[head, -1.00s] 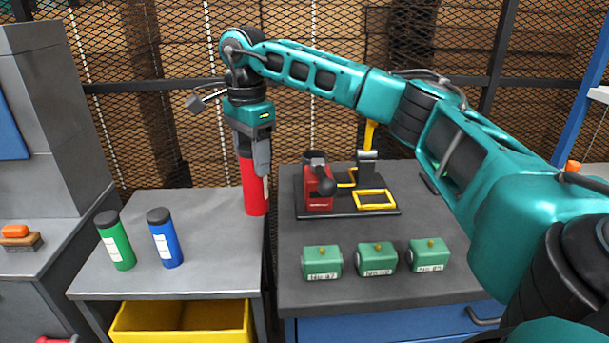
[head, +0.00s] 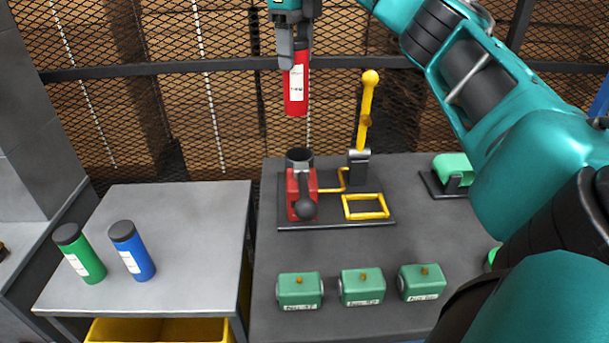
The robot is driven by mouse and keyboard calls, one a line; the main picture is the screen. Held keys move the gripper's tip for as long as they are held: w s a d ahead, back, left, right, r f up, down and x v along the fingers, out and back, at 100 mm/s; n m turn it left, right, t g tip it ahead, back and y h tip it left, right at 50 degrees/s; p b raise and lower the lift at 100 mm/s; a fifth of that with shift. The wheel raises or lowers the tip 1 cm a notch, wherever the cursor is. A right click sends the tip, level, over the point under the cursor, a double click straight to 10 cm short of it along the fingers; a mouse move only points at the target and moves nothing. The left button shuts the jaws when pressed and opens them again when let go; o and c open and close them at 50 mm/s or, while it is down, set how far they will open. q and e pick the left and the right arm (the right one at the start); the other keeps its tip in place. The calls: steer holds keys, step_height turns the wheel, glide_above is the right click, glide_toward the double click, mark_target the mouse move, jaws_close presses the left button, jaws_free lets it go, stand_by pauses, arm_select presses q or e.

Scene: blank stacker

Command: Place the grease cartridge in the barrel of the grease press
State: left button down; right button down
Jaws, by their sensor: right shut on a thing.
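The red grease cartridge (head: 296,88) hangs upright in my right gripper (head: 294,52), which is shut on its upper end. The grease press (head: 303,190) stands on a dark base plate on the right bench, with a red body and a black ball in front. Its dark open barrel (head: 299,157) faces up behind the red body. The cartridge is above the barrel, clear of it, with a visible gap between them in the picture. The yellow press lever (head: 366,105) stands upright to the right. My left gripper is not in view.
A green cartridge (head: 80,254) and a blue cartridge (head: 132,251) stand on the left table (head: 190,210). Several green blocks with labels, one of them (head: 300,290), line the front of the right bench (head: 390,230). A yellow bin (head: 160,331) sits below the left table.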

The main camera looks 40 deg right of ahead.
mark_target(299, 87)
steer(key=shift+w+d+r, duration=0.1)
steer(key=shift+d+r, duration=0.1)
steer(key=shift+d, duration=0.25)
steer(key=shift+f+m, duration=0.3)
step_height(299, 87, down, 19)
steer(key=shift+f, duration=0.2)
steer(key=shift+c, duration=2)
jaws_free()
steer(key=shift+f, duration=0.1)
step_height(299, 87, up, 12)
steer(key=shift+r, duration=0.2)
